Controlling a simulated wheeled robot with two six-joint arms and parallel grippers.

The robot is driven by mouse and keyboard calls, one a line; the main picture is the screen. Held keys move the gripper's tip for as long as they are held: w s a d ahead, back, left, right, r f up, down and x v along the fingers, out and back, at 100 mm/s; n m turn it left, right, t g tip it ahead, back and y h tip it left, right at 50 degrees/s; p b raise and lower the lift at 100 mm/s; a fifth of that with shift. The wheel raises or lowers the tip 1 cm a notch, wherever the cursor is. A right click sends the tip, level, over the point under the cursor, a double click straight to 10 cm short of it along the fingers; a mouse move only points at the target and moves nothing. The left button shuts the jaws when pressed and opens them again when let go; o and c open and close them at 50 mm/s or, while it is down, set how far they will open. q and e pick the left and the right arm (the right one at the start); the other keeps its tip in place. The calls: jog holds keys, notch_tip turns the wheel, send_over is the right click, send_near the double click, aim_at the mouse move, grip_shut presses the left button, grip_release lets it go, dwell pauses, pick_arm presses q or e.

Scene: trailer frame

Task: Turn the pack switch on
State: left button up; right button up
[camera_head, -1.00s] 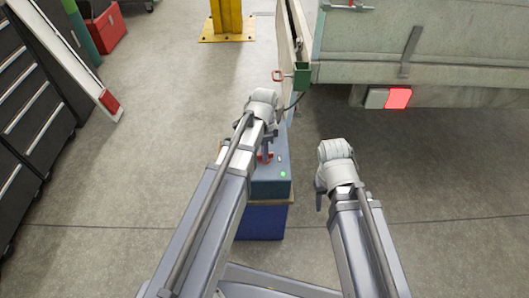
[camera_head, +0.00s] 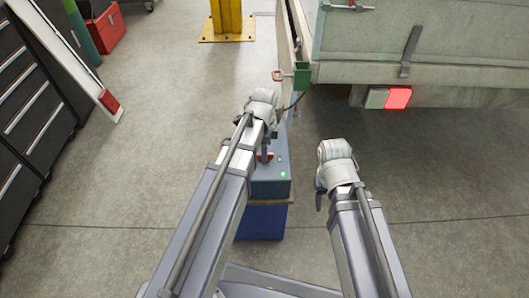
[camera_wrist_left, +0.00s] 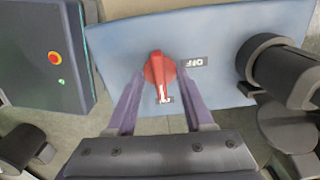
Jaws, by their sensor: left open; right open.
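The pack switch is a red rotary knob (camera_wrist_left: 160,72) on a blue-grey panel (camera_wrist_left: 215,28) in the left wrist view. Its handle points down toward a partly hidden label (camera_wrist_left: 170,99); an upside-down OFF label (camera_wrist_left: 194,62) sits to its right. My left gripper (camera_wrist_left: 160,82) is open, with one finger on each side of the knob; whether they touch it I cannot tell. In the head view the knob shows as a small red patch (camera_head: 266,156) beside my left gripper (camera_head: 264,148). My right gripper (camera_head: 320,198) is off to the right, its fingers mostly hidden.
The blue-grey box (camera_head: 270,188) has a lit green light (camera_head: 282,175) and stands on a blue support (camera_head: 260,222). The trailer (camera_head: 450,70) with a red lamp (camera_head: 398,98) is at upper right. Dark drawers (camera_head: 28,110) line the left. Floor at lower right is open.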

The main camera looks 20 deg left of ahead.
pick_arm(q)
notch_tip(320, 180, up, 6)
jog(key=p, duration=0.6)
dwell(0.4)
dwell(1.4)
jog(key=s+d+r+n+p, duration=0.3)
jog(key=s+r+n+p, duration=0.1)
jog(key=r+p, duration=0.4)
jog(key=s+d+r+n+p, duration=0.3)
jog(key=s+d+r+p, duration=0.1)
jog(key=r+p, duration=0.5)
jog(key=s+d+r+n+y+p, duration=0.1)
jog(key=s+d+r+n+p, duration=0.2)
jog(key=s+r+p, duration=0.3)
notch_tip(320, 180, up, 3)
jog(key=n+p, duration=0.1)
jog(key=p, duration=0.1)
jog(key=shift+s+d+f+n+p, duration=0.15)
jog(key=shift+s+d+n+p, duration=0.05)
jog(key=shift+d+n+p, duration=0.1)
